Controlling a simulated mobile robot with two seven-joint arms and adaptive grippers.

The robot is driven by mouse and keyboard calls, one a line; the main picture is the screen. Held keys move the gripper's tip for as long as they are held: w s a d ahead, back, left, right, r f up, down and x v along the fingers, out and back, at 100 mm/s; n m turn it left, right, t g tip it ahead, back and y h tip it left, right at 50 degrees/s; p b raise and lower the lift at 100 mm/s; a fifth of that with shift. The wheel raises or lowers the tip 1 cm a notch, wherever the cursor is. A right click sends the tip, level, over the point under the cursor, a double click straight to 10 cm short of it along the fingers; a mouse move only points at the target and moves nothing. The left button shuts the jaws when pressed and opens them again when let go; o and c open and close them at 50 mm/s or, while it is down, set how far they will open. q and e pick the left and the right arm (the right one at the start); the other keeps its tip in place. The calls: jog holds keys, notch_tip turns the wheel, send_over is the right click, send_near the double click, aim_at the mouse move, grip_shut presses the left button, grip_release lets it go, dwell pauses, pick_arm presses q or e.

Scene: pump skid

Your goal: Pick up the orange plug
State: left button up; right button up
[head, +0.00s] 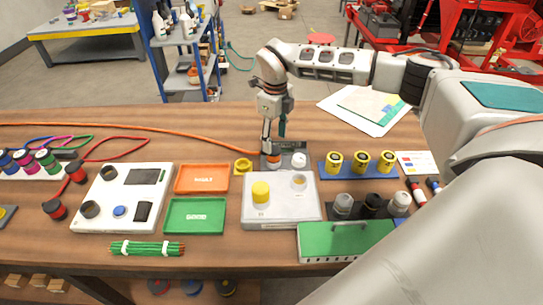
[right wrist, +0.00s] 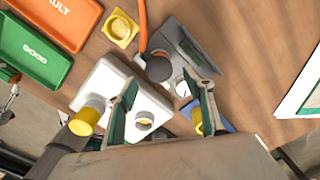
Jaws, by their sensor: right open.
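The orange plug (head: 274,160) sits on a dark grey box (head: 293,147) at the back middle of the bench, with an orange cable (head: 205,141) running off left. In the right wrist view the plug's dark round top (right wrist: 158,69) shows beyond the fingers, with the cable (right wrist: 142,25) beside it. My right gripper (head: 274,139) points down just above the plug in the head view, and partly overlaps it. In the right wrist view its two fingers (right wrist: 167,92) are spread apart with nothing between the tips. I cannot tell if a finger touches the plug. My left gripper is not in view.
A white panel (head: 281,217) with a yellow plug (head: 260,191) stands just in front. A yellow holed block (head: 242,166) is close at left. A blue rack (head: 334,174) with yellow parts is at right. An orange FAULT tray (head: 202,179) and green GOOD tray (head: 194,216) lie left.

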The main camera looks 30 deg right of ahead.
aim_at(274, 149)
jog(key=shift+a+f+p, duration=0.1)
jog(key=shift+f+p, duration=0.4)
jog(key=shift+f, duration=2.15)
jog(key=c, duration=1.3)
